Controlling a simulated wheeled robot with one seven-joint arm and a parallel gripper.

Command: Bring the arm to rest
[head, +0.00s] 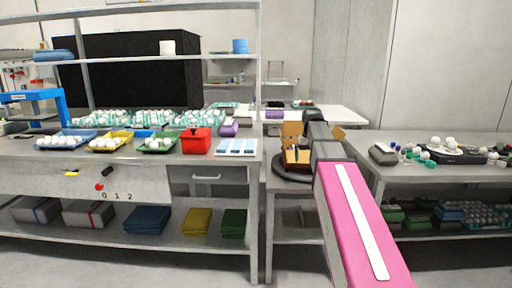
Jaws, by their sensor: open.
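My arm (364,225), pink with a white stripe, reaches up from the lower right. Its dark grey far links (322,132) end in front of an open cardboard box (292,131). I cannot make out my gripper or its fingers. The far end of the arm is hidden or merges with the dark shapes at the box. No held object shows.
Left bench: egg trays in blue (67,147), yellow (125,146) and green (174,150), a red container (196,146). The box stands on a dark round stand (282,174). Right bench (388,171) holds small items and eggs. A gap separates the benches.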

